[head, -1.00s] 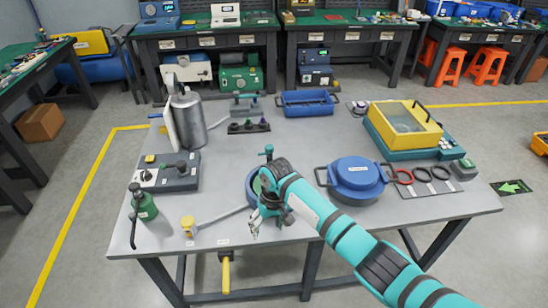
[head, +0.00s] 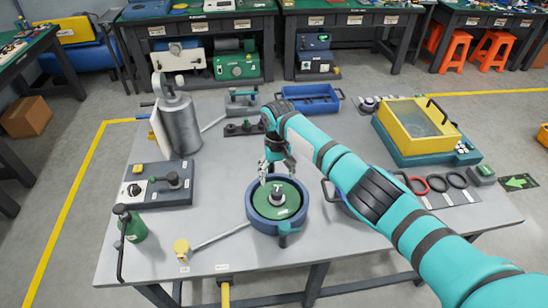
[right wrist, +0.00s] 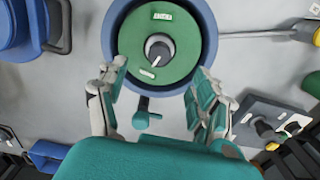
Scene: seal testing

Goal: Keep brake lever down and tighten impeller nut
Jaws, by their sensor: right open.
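A blue round housing (head: 252,216) with a green disc stands at the middle of the table's near half. The dark impeller nut (head: 277,195) sits at the disc's centre; it also shows in the right wrist view (right wrist: 159,48). My right gripper (head: 276,170) is at the housing's far side, its fingers spread apart and holding nothing. My left gripper is not seen.
A dark control box (head: 157,187), a green bottle (head: 131,225) and a grey canister (head: 180,128) stand further left. A blue tray (head: 308,102) and yellow-lidded case (head: 418,125) are behind. My arm covers the right side.

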